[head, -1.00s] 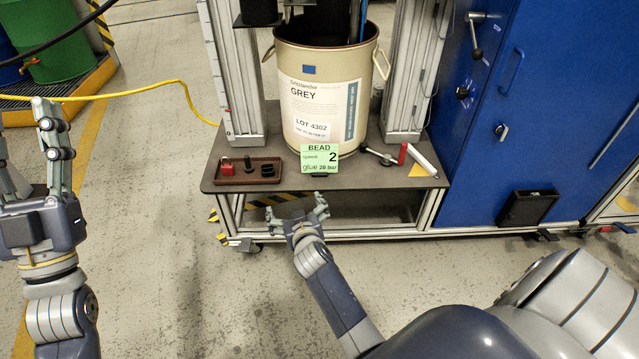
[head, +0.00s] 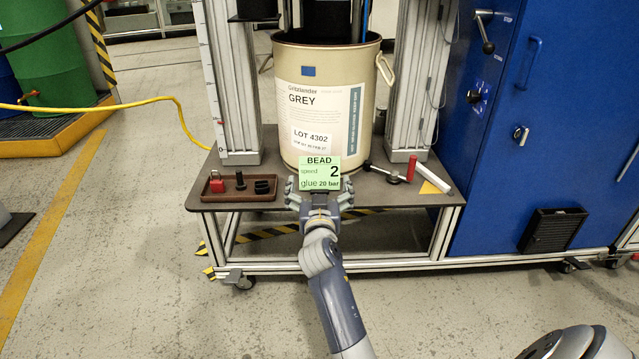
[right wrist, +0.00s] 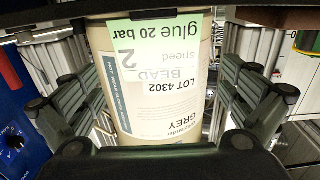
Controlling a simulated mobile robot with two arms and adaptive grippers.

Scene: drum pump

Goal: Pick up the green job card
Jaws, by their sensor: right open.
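The green job card (head: 320,173) stands upright at the front edge of the bench shelf, before the beige drum (head: 318,110). It reads BEAD, speed 2, glue 20 bar. My right gripper (head: 320,192) is open at the card's lower edge, with a finger to each side. In the right wrist view the card (right wrist: 165,32) appears upside down between the spread fingers (right wrist: 160,85), with the drum label behind it. I cannot tell whether any finger touches it. My left gripper is not in view.
On the shelf (head: 385,194), a brown tray (head: 219,196) with a red padlock and dark parts lies left of the card. A blue cabinet (head: 560,120) stands at the right.

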